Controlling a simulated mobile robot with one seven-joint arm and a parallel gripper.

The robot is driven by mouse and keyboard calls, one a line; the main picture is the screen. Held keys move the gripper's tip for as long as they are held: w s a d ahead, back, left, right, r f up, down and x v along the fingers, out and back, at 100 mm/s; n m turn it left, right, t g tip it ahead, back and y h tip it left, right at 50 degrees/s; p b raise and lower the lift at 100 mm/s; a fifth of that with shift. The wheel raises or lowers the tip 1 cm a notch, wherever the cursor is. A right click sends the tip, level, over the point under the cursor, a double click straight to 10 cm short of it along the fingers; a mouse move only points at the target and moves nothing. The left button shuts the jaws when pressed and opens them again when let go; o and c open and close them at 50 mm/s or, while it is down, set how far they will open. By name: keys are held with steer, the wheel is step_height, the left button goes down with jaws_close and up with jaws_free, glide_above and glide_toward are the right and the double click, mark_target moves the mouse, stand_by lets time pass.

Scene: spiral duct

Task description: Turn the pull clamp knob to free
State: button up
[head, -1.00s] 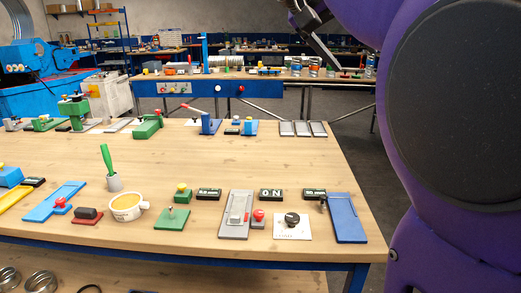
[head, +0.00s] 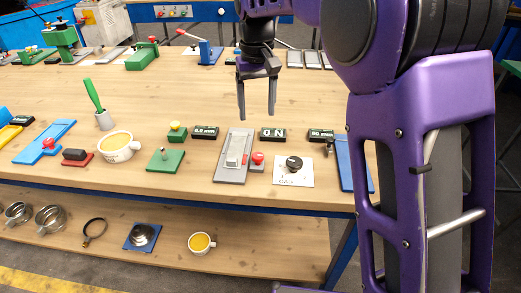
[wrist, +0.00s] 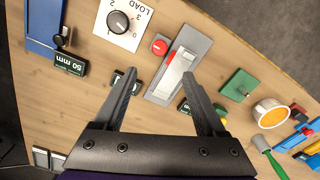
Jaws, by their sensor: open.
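A black round knob with a light pointer mark (head: 294,163) sits on a white plate (head: 293,179) near the table's front right. No part is labelled as a pull clamp. My gripper (head: 256,114) is open and empty, fingers pointing down, above the table behind the knob. In the wrist view my gripper (wrist: 161,77) has its fingers spread over the displays, with the knob beyond the left finger.
A grey switch plate (head: 220,177) and a red button (head: 257,158) stand left of the knob. A blue plate (head: 346,177) is close on its right. Black displays (head: 272,134) lie behind. A green plate (head: 166,167) and a cup (head: 117,141) are further left.

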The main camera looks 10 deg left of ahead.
mark_target(258, 155)
step_height(258, 155, down, 14)
steer(key=shift+b, duration=1.05)
jaws_close()
